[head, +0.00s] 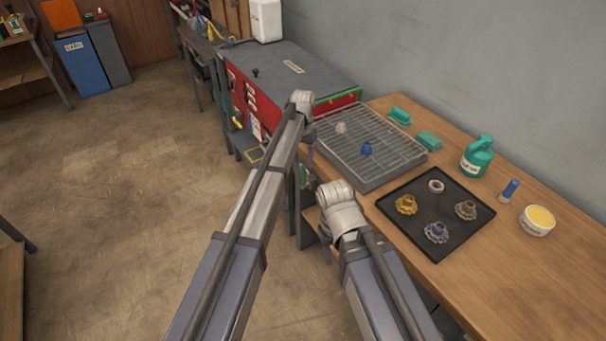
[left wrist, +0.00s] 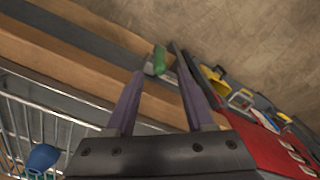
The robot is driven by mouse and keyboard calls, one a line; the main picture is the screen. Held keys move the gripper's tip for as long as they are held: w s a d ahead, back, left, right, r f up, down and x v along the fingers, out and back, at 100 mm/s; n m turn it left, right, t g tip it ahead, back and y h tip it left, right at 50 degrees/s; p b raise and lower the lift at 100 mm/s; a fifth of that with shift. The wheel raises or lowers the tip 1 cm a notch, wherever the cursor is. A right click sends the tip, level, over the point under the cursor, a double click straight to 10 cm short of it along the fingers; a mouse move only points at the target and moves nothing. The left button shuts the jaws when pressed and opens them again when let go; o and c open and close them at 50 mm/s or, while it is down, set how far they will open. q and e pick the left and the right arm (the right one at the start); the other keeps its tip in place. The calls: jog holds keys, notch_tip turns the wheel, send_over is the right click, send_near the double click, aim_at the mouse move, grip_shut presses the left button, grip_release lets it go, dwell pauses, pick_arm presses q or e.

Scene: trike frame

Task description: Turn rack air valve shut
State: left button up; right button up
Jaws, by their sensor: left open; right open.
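A green valve handle (left wrist: 161,57) on a grey fitting shows in the left wrist view at the front edge of the wooden bench. In the head view a small green part (head: 303,175) shows low by the bench front, partly hidden behind my arm. My left gripper (left wrist: 159,64) is open, its two fingers pointing at the handle, which appears between their tips. I cannot tell whether they touch it. My right gripper (head: 326,250) is open and low before the bench, its fingers mostly hidden.
A wire rack (head: 400,150) holds a blue part (head: 366,149) and a pale part. A black tray (head: 440,250) with several gears lies nearer. A red cabinet (head: 240,95) stands beyond the bench. A green jug (head: 477,157) and a tub (head: 537,221) stand right. The floor at left is clear.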

aim_at(303, 184)
pick_arm(q)
notch_tip(303, 184, down, 8)
jog(key=b, duration=0.7)
jog(key=shift+r, duration=0.2)
grip_shut()
dwell(1.0)
